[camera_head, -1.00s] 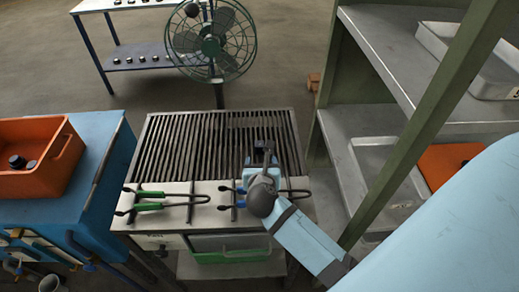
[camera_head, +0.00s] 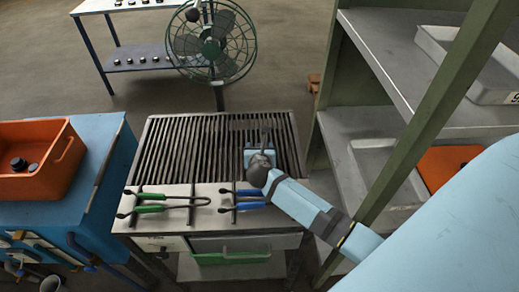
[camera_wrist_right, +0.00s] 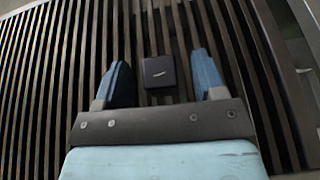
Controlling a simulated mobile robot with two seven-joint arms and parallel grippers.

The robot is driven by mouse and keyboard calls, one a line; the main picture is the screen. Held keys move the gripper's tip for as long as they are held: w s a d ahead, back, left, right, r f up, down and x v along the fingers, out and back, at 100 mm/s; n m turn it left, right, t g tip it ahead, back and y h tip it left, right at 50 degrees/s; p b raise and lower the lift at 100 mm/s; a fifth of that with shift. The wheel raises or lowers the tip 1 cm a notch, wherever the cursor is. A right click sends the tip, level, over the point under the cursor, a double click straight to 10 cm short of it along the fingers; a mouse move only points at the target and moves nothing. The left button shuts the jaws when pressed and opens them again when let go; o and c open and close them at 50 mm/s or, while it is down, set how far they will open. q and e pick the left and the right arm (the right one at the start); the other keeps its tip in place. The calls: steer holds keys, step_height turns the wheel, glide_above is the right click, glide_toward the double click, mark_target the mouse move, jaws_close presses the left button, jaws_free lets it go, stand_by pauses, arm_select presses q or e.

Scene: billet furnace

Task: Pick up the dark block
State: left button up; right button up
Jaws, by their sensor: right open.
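The dark block (camera_wrist_right: 160,72) lies on the slatted grill top in the right wrist view. It is a small black block with a small pale mark on its upper face. My right gripper (camera_wrist_right: 164,82) is open, with one finger on each side of the block and a gap to each. I cannot tell how far the fingertips are above the slats. In the head view my right gripper (camera_head: 264,138) is over the right part of the grill, and its hand hides the block or makes it hard to make out. My left gripper is not in view.
Green-handled tongs (camera_head: 150,208) and blue-handled tongs (camera_head: 240,199) lie on the grill's front ledge. A blue bench (camera_head: 95,170) with an orange bin (camera_head: 62,150) stands left. A green-framed shelf (camera_head: 368,60) stands close on the right. A fan (camera_head: 212,42) stands behind.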

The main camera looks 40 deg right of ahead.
jaws_close()
steer(key=shift+r, duration=0.1)
